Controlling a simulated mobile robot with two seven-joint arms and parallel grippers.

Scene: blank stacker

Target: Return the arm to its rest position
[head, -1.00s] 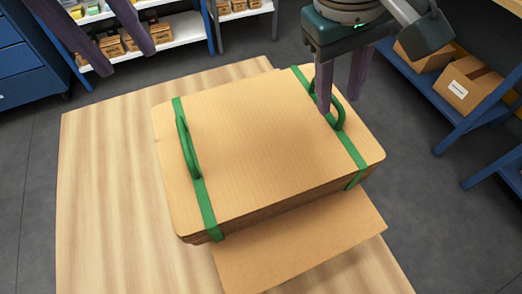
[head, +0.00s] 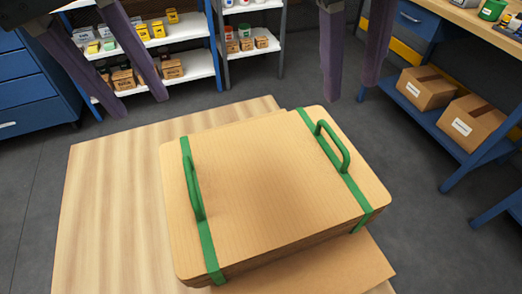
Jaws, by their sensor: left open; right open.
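My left gripper (head: 140,97) is at the upper left, its two dark purple fingers apart and empty, above and beyond the table. My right gripper (head: 350,90) is at the top right, its fingers spread with nothing between them, clear of the stack. The cardboard stack (head: 265,185) lies on the table, bound by two green straps. A left green handle (head: 195,188) and a right green handle (head: 333,147) stand up from the straps. Neither gripper touches them. The upper parts of both grippers are cut off by the frame's top edge.
The wooden table (head: 105,210) is bare to the left of the stack. A loose cardboard sheet (head: 340,270) sticks out under the stack's front. Shelves (head: 185,72) with small boxes stand behind. A blue bench (head: 440,125) with cartons is at right. Grey floor lies between.

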